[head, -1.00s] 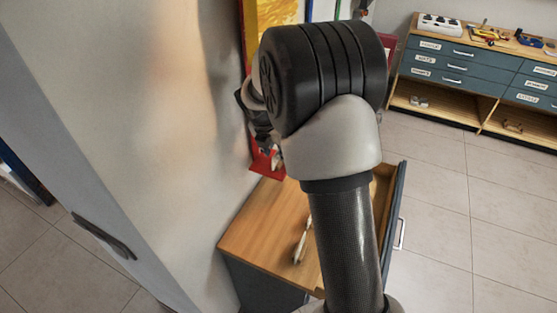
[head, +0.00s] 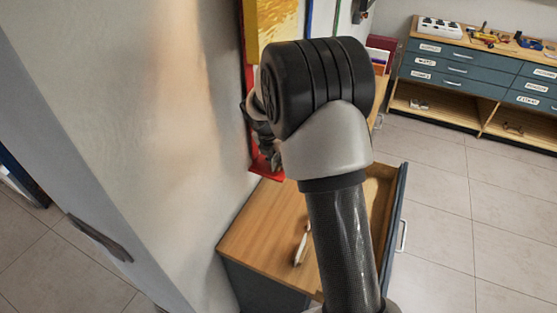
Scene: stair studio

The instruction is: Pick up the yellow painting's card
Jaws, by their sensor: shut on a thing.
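The yellow painting (head: 279,18) hangs on the wall at the top centre in the head view, partly covered by my arm. My gripper (head: 266,150) shows only in part, dark against the wall, just below the painting and close above a red ledge (head: 264,170). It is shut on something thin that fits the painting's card. The card itself is hidden behind the gripper and my wrist, so its face cannot be seen.
A wooden-topped cabinet (head: 262,226) stands below with an open drawer (head: 396,195) on its right. A light-handled tool (head: 301,246) lies on its top. A blue drawer bench (head: 470,70) with tools stands at the back right. The tiled floor (head: 450,230) is clear.

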